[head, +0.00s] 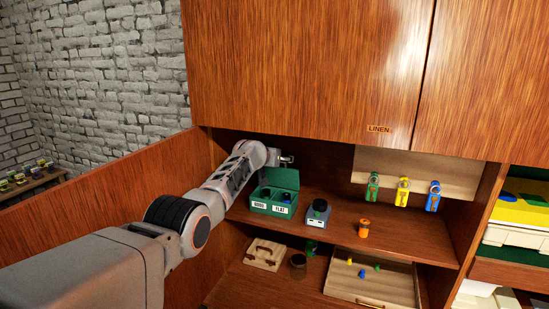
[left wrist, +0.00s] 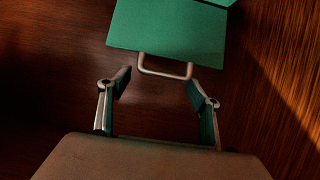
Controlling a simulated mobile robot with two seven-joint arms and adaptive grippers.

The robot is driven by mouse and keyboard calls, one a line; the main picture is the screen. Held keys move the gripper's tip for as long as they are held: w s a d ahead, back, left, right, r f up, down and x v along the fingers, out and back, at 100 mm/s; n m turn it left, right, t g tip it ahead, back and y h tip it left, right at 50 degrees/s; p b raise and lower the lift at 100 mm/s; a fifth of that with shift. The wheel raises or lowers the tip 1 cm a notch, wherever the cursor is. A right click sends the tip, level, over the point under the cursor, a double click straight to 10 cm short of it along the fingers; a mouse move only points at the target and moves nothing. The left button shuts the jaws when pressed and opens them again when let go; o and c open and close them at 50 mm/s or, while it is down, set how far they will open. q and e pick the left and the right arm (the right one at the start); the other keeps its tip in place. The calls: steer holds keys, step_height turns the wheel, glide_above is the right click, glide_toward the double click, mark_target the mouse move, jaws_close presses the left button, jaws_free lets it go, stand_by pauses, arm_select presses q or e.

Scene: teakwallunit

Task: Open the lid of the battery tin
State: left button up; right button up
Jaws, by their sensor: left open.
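The battery tin (head: 258,207) is a green box with labels reading GOOD and FLAT, on the shelf of the wall unit. Its green lid (head: 284,177) stands raised at the back, and dark round items show inside. My left gripper (head: 288,160) is at the lid's top edge. In the left wrist view, the green lid (left wrist: 170,28) has a pale metal loop handle (left wrist: 165,72) at its edge. My left gripper (left wrist: 158,82) is open there, with a finger on each side of the handle and gaps between. My right gripper is not in view.
A grey-blue box with a black knob (head: 318,212) stands right of the tin, then an orange cylinder (head: 363,228). Green, yellow and blue items hang on the back panel (head: 440,175). A wooden tray (head: 372,285) lies below. The LINEN cupboard (head: 310,70) overhangs the shelf.

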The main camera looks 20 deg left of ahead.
arm_select(q)
steer(key=shift+s, duration=0.15)
steer(key=v, duration=1.1)
steer(key=shift+s+r, duration=0.2)
steer(key=shift+s, duration=0.1)
stand_by(0.4)
steer(key=s+d+f+m, duration=0.1)
steer(key=s+f, duration=0.6)
steer(key=f, duration=0.4)
steer(key=s+d+f+g, duration=0.1)
steer(key=s+d+f, duration=0.1)
steer(key=s+f, duration=0.65)
steer(key=s+d+f+m, duration=0.1)
steer(key=s+f, duration=0.3)
steer(key=f, duration=0.9)
steer(key=s+d+f+h, duration=0.1)
steer(key=s+d+f, duration=0.2)
steer(key=s, duration=0.7)
steer(key=s+d+f+m+g+h, duration=0.1)
steer(key=s+d+f, duration=0.2)
steer(key=s, duration=0.7)
steer(key=s+d+f+m, duration=0.1)
steer(key=s+d+f, duration=0.2)
steer(key=s, duration=0.8)
step_height(320, 180, down, 2)
steer(key=shift+d+f+h, duration=0.15)
steer(key=shift+d+h, duration=0.1)
steer(key=shift+h, duration=0.15)
